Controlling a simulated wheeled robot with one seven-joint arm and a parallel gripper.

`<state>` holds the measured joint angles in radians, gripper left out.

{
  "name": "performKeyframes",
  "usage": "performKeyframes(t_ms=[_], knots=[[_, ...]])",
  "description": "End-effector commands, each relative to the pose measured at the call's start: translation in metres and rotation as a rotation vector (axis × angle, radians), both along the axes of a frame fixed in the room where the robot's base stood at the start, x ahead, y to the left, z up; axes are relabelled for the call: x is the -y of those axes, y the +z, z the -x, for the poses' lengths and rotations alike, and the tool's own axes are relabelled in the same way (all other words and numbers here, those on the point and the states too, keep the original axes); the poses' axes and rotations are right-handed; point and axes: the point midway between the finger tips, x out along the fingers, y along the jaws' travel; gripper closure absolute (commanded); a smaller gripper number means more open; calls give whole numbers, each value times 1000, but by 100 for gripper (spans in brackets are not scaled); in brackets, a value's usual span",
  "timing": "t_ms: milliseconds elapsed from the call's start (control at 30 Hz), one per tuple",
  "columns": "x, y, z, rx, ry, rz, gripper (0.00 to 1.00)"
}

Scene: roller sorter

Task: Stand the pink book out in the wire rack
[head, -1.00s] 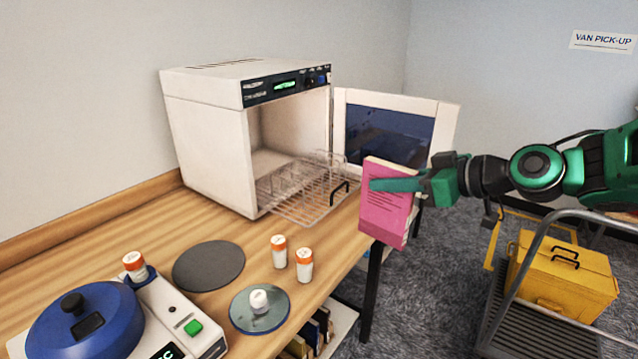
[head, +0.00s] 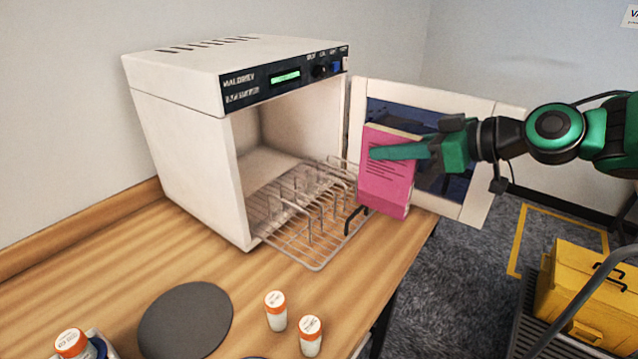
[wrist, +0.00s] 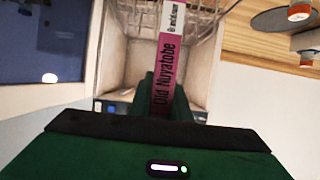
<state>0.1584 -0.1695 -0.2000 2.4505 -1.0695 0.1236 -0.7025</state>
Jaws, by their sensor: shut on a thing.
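The pink book (head: 388,178) is held upright by my gripper (head: 395,152), just right of the rack and in front of the open oven door. In the wrist view the pink book (wrist: 172,65) shows its spine, between my gripper's fingers (wrist: 163,100). My gripper is shut on it. No other book shows in the rack. The far finger is hidden behind the book in the head view.
The open oven door (head: 480,205) stands behind the book and my gripper. Two orange-capped bottles (head: 275,311) and a dark round mat (head: 186,320) are on the wooden bench (head: 240,275) in front. A yellow case (head: 585,295) is at lower right.

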Motion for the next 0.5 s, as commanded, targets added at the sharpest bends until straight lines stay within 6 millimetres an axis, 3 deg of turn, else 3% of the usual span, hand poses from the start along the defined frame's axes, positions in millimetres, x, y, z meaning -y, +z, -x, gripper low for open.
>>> performKeyframes(t_ms=[500], knots=[[-87, 0, -70, 1, -1, -1, 100]])
